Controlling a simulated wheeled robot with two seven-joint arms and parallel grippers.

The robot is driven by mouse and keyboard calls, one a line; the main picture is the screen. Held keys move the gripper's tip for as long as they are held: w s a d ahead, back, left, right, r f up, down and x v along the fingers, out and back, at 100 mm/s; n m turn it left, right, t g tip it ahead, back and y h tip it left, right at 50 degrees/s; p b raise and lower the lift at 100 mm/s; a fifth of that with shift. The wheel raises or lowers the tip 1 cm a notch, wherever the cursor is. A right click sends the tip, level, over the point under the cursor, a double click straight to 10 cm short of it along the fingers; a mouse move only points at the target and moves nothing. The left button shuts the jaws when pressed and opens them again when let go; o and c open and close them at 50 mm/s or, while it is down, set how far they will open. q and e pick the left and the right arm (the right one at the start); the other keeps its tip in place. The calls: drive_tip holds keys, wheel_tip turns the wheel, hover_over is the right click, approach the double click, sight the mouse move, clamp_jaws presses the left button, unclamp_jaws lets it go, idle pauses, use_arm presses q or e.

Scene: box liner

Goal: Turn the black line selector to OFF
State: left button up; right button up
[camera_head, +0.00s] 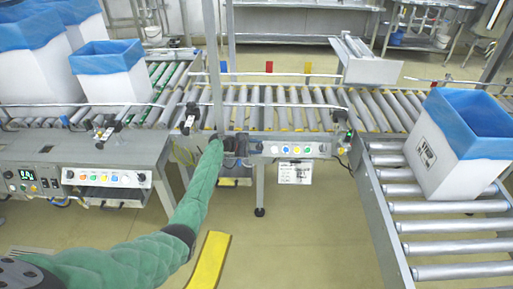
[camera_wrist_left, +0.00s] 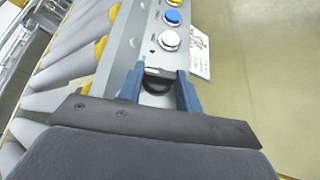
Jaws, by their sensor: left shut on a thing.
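The black line selector (camera_wrist_left: 156,87) sits at the near end of the conveyor's grey control panel (camera_wrist_left: 150,52) in the left wrist view. My left gripper (camera_head: 243,146) is at the left end of this panel in the head view. In the left wrist view the blue fingers of my left gripper (camera_wrist_left: 159,83) stand on both sides of the selector and are shut on it. The selector's markings and pointer are hidden or too small to read. My right gripper is in neither view.
White, blue and yellow buttons (camera_head: 290,150) lie along the panel beside the selector. A white label (camera_head: 295,172) hangs below. A second control panel (camera_head: 105,178) is at left. Blue-lined boxes (camera_head: 440,160) stand on the rollers.

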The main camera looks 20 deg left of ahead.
use_arm(q)
drive_tip(key=o, duration=0.7)
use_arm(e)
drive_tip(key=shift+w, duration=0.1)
use_arm(q)
drive_tip(key=shift+r, duration=0.5)
wheel_tip(320, 180, up, 3)
drive_tip(key=shift+w+f+b, duration=0.1)
drive_tip(key=shift+f+b, duration=0.05)
drive_tip(key=shift+b, duration=0.15)
drive_tip(key=s+d+r, duration=0.3)
drive_tip(key=d+r, duration=0.4)
drive_tip(key=d, duration=0.4)
drive_tip(key=shift+d+b, duration=0.2)
drive_tip(key=shift+b, duration=0.2)
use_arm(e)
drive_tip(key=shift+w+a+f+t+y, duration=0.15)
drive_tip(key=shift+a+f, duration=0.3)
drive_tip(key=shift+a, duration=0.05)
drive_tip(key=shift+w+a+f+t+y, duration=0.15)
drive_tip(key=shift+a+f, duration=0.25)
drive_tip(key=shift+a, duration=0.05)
use_arm(q)
drive_tip(key=shift+r, duration=0.1)
